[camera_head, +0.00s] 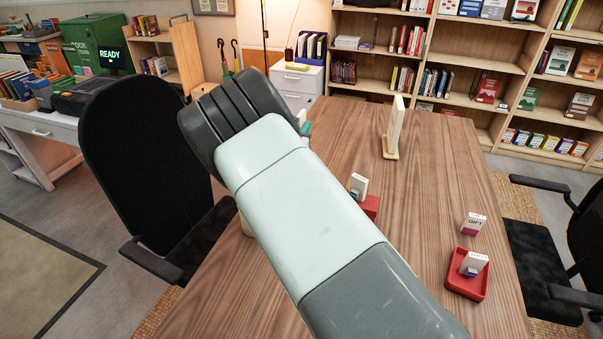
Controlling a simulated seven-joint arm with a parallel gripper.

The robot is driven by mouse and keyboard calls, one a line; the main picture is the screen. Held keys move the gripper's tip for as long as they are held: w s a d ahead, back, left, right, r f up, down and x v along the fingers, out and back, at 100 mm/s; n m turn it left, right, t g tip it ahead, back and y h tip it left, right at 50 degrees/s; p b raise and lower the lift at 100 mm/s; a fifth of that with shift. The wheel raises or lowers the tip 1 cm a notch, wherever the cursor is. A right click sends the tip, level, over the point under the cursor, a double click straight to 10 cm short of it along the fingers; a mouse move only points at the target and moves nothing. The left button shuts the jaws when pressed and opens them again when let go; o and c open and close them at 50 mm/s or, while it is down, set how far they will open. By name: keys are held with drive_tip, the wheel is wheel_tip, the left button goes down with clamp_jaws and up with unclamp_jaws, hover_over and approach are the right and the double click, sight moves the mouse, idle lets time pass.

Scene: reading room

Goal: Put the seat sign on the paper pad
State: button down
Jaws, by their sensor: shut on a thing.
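My own arm crosses the middle of the view and hides my gripper and whatever is between its jaws. I cannot pick out the seat sign or the paper pad for certain; parts of the table (445,165) are hidden behind the arm. A small teal and pale piece (303,122) shows just past the arm's far end, too little to identify.
A thin upright pale panel on a wooden base (390,154) stands on the table's far part. A red tray (455,287) holds a small white card block; a gift box (474,222) stands behind it. Another red holder (371,205) is beside my arm. Chairs flank the table.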

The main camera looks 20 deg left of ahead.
wheel_tip(320, 180, down, 14)
drive_tip(key=shift+r, duration=0.25)
drive_tip(key=shift+f, duration=0.15)
drive_tip(key=c, duration=1.1)
unclamp_jaws()
